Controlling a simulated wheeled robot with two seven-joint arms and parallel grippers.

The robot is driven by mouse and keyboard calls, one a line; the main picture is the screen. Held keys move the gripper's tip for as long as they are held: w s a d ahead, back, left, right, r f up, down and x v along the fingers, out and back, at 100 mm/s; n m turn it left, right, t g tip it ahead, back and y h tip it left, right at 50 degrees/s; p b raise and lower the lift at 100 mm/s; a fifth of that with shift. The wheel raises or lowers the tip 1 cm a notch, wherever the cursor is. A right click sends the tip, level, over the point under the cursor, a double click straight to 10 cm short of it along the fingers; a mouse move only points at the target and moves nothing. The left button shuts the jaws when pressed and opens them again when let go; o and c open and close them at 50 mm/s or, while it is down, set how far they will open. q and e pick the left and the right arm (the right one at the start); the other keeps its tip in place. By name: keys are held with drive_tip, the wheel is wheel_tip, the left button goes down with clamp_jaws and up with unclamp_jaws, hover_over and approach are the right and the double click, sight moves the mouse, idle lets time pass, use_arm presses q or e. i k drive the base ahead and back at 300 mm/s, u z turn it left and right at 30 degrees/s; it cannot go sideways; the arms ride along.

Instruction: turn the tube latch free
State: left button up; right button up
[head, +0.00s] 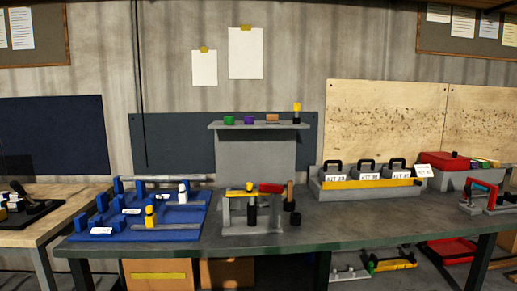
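A blue fixture (128,213) lies on the left of the dark green workbench, with grey tubes or rods (168,227) on it. A yellow upright piece (150,217) and a white upright piece (183,192) stand by the rods. A grey frame (234,215) stands at the bench's middle, with a yellow-topped part (249,187), a red piece (271,188) and a brown-handled black piece (290,196). I cannot tell which part is the tube latch or how it is turned. Neither of my grippers is in view.
A grey shelf (258,126) with small coloured caps stands behind the frame. A grey tray (366,188) with black-handled, labelled units and a red box (447,161) stand to the right. The bench top (350,232) is clear at the front right.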

sight(276, 188)
drive_tip(key=u, duration=1.15)
drive_tip(key=i, duration=1.15)
drive_tip(key=z, duration=2.05)
